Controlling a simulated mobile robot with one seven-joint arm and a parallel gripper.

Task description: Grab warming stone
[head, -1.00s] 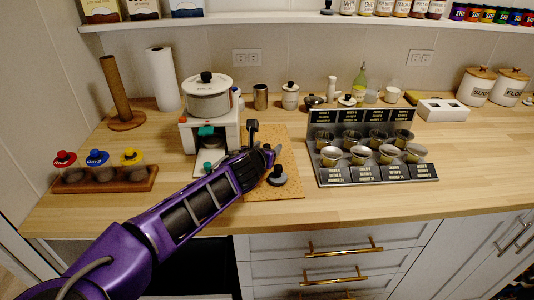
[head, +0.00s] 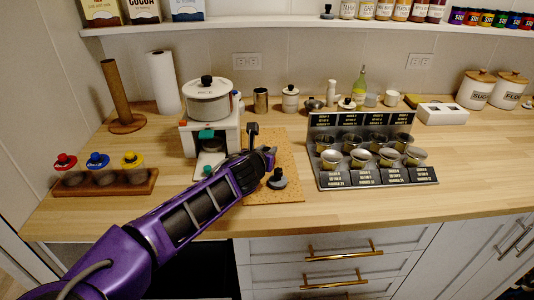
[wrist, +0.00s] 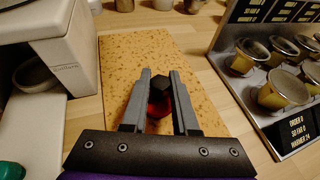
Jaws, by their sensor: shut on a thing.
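In the wrist view, my gripper (wrist: 160,103) is shut on a small piece with a dark faceted top and a red body, which I take to be the warming stone (wrist: 159,90). The piece is between the two grey fingers, over the speckled cork board (wrist: 130,50). Its underside is hidden, so I cannot tell whether it touches the board. In the head view, my gripper (head: 267,156) is over the cork board (head: 288,150); the held piece is not clear there. A dark round knobbed object (head: 277,178) sits on the board just below my gripper in the picture.
A white stand (head: 230,135) with a pot (head: 208,103) is left of the board. A stepped rack of metal cups (head: 322,180) is close on the right. A wooden tray (head: 80,185) with colored-lid jars is at far left. The front counter strip is clear.

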